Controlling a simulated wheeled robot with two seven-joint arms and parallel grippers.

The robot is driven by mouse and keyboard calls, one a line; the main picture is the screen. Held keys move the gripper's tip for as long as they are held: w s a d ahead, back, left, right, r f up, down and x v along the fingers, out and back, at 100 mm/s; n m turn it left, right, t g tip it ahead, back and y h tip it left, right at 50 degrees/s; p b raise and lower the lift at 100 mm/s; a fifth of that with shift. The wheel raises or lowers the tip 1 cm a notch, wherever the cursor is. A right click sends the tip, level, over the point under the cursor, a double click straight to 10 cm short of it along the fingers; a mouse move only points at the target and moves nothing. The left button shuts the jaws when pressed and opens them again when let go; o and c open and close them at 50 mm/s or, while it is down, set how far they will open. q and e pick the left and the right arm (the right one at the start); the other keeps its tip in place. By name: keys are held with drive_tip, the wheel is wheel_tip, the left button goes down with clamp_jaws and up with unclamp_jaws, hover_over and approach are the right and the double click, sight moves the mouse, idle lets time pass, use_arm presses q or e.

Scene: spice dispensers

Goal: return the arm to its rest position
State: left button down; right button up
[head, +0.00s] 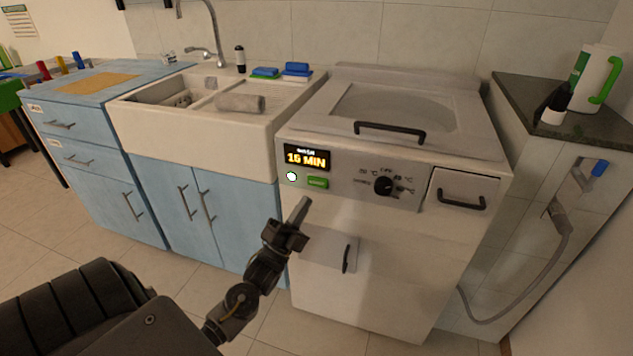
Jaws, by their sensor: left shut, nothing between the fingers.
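My left gripper (301,211) is shut and empty. It appears in front of the white machine (380,265), just below its control panel. The arm comes in from the lower left. From this view I cannot tell whether the fingertips touch the machine. The panel has a lit display (307,158) reading 15 MIN or similar, a white round button (291,177), a green button (317,183) and a black dial (383,186). My right gripper is not in view.
A white sink (200,125) on blue cabinets (235,215) stands left of the machine. A dark counter (600,130) with a white and green jug (590,75) is at the right. Tiled floor (165,270) is free at the left.

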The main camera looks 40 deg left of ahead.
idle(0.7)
